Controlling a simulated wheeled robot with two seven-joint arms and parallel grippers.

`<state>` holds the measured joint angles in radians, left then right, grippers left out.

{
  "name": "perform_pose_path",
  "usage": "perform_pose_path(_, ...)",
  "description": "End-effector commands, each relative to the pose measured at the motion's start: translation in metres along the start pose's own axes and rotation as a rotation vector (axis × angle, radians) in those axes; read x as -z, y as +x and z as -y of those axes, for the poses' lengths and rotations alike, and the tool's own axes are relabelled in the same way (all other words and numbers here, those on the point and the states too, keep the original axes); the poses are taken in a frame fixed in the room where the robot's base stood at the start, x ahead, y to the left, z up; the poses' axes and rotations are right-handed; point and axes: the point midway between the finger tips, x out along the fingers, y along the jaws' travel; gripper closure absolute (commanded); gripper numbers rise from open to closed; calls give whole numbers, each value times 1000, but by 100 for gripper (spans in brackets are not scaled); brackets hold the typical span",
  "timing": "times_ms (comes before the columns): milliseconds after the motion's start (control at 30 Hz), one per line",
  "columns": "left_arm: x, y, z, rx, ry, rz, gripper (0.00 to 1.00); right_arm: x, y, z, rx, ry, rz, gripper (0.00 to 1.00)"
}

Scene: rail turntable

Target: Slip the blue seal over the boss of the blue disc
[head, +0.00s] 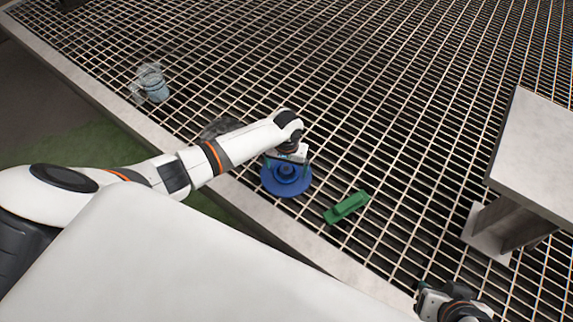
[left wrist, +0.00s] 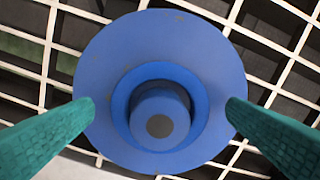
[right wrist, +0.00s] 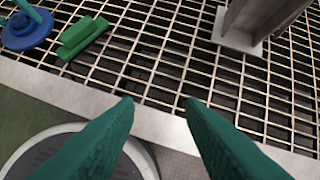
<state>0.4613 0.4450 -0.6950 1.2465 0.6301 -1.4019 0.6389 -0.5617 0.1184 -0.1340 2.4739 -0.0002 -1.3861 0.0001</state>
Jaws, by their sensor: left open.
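The blue disc (head: 273,182) lies flat on the grating, with a round boss (left wrist: 160,119) standing at its middle. A blue ring that looks like the seal (left wrist: 119,108) sits around the boss on the disc, with a dark gap showing between ring and boss. How deep it sits is hard to tell. My left gripper (head: 287,161) is above the disc, open and empty; in the left wrist view its green fingers stand apart on either side of the ring. My right gripper (right wrist: 160,103) is open and empty, away from the disc at the near right.
A green block (head: 346,207) lies on the grating right of the disc. A clear and light-blue container (head: 154,83) stands at the upper left. A grey table-like structure (head: 545,140) stands at the right. The grating beyond the disc is largely free.

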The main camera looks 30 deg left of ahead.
Motion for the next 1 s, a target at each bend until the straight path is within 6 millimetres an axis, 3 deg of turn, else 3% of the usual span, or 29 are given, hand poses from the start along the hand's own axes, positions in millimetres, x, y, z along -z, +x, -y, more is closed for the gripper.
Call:
perform_pose_path(133, 0, -7, 0, 0, 0, 0, 4, 4, -4, 1, 1, 1, -30, 64)
perform_pose_path(333, 0, -36, 0, 1, 2, 1, 4, 37, -21, 5, 10, 7, -218, 64)
perform_pose_path(467, 0, -70, 0, 1, 1, 2, 4, 28, -33, 5, 9, 7, -209, 64)
perform_pose_path(600, 0, -99, 0, 1, 0, 2, 4, 33, -7, 4, 7, 6, -225, 64)
perform_pose_path(800, 0, -115, 0, 0, 1, 0, 4, 42, 20, 3, 4, 5, -236, 64)
perform_pose_path(1000, 0, -120, 0, 0, 0, 0, 4, 44, 28, 3, 3, 4, -237, 64)
